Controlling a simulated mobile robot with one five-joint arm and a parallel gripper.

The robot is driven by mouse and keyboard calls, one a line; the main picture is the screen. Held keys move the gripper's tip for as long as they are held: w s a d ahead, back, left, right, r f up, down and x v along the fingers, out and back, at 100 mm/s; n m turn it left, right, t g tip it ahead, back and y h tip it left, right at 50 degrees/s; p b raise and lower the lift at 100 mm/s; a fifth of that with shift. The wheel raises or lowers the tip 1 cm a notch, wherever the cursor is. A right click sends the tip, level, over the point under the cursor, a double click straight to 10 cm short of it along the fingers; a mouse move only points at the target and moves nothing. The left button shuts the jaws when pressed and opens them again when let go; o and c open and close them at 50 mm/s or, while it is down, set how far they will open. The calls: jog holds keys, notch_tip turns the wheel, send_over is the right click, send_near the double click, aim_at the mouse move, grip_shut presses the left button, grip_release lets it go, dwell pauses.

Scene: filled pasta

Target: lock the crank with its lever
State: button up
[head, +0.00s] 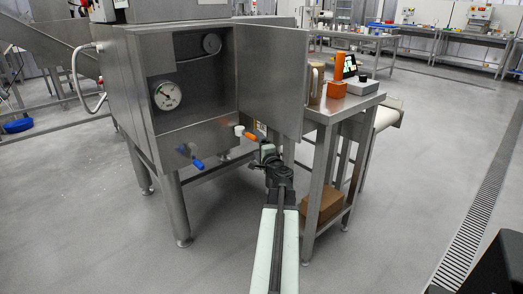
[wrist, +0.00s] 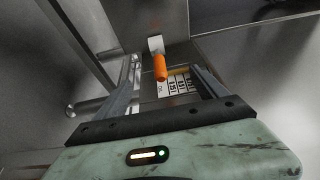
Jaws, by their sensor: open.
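An orange-handled lever (head: 249,136) with a pale mount sits on the lower front of the steel machine, near its right corner. In the wrist view, the orange handle (wrist: 160,67) hangs from its pale mount and appears between my open fingers. My gripper (head: 264,148) is just below and right of the lever in the head view; it also shows in the wrist view (wrist: 165,66). It holds nothing, and contact cannot be told. A blue-handled lever (head: 197,163) is farther left on the same front. I cannot tell which part is the crank.
A steel table (head: 345,103) stands close on the right. A printed label (wrist: 178,84) shows beyond my fingers. Floor in front is free.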

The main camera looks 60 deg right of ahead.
aim_at(252, 137)
jog(key=x, duration=0.7)
jog(key=shift+w+d, duration=0.2)
jog(key=shift+a, duration=0.1)
grip_shut()
